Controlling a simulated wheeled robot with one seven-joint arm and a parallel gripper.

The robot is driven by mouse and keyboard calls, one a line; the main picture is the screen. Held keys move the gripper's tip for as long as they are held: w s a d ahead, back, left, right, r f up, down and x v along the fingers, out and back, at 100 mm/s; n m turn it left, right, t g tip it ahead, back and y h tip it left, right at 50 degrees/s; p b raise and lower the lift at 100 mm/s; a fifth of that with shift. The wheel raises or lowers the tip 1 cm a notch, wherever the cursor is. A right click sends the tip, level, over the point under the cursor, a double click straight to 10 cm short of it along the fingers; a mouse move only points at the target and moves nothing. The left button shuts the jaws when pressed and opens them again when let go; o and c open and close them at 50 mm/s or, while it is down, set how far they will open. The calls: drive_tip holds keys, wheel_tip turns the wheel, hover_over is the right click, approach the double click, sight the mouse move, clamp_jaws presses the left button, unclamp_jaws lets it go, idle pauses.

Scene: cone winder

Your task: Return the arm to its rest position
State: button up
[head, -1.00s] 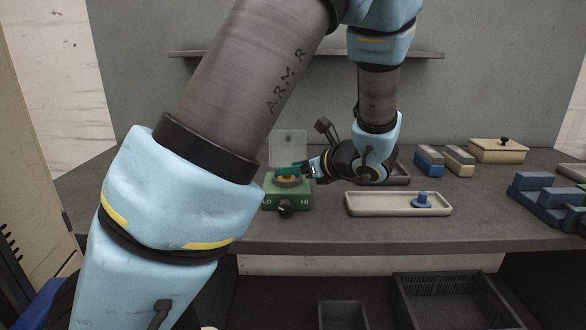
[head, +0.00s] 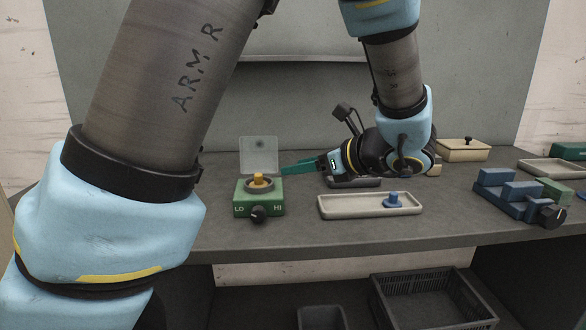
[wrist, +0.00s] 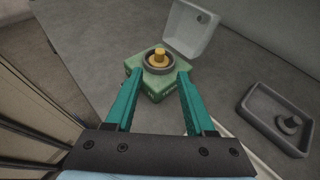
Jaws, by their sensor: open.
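My gripper (head: 284,169) has teal fingers and points left over the bench, just right of a green box with LO and HI marks (head: 258,205). In the wrist view my gripper (wrist: 156,75) shows its two fingers spread apart with nothing between them. The green box (wrist: 155,86) lies beyond the fingertips there. A yellow-orange knobbed piece (head: 258,179) sits in the dark ring on top of the box, and it also shows in the wrist view (wrist: 159,56). The box's clear lid (head: 258,155) stands open behind it. My arm reaches across the head view from the lower left.
A pale tray (head: 350,207) with a blue knobbed piece (head: 392,199) lies in front of my wrist. A dark tray (wrist: 272,119) is right of the box. A blue fixture (head: 512,193) and a cream lidded box (head: 464,150) stand on the right. A shelf is behind.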

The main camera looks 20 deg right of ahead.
drive_tip(key=a+f+n+g, duration=0.2)
drive_tip(key=a+n+g, duration=0.1)
drive_tip(key=a, duration=0.2)
drive_tip(key=s+a+f+n+g+p, duration=0.1)
drive_tip(key=a+f+n+g, duration=0.1)
drive_tip(key=a+n, duration=0.2)
drive_tip(key=a+f+n+g+h+p, duration=0.1)
drive_tip(key=a+f+n+g, duration=0.1)
drive_tip(key=a, duration=0.4)
drive_tip(key=shift+s+a+f+n+g, duration=0.15)
drive_tip(key=shift+s+n+g, duration=0.2)
drive_tip(key=shift+n+g, duration=0.5)
drive_tip(key=s+a+n+h+p, duration=0.2)
drive_tip(key=a+n+h, duration=0.4)
drive_tip(key=n, duration=1.1)
drive_tip(key=a+g+p, duration=0.1)
drive_tip(key=a, duration=0.1)
drive_tip(key=shift+a+f+h, duration=0.15)
drive_tip(key=shift+a+h, duration=0.15)
drive_tip(key=shift+a, duration=0.1)
drive_tip(key=shift+c, duration=0.2)
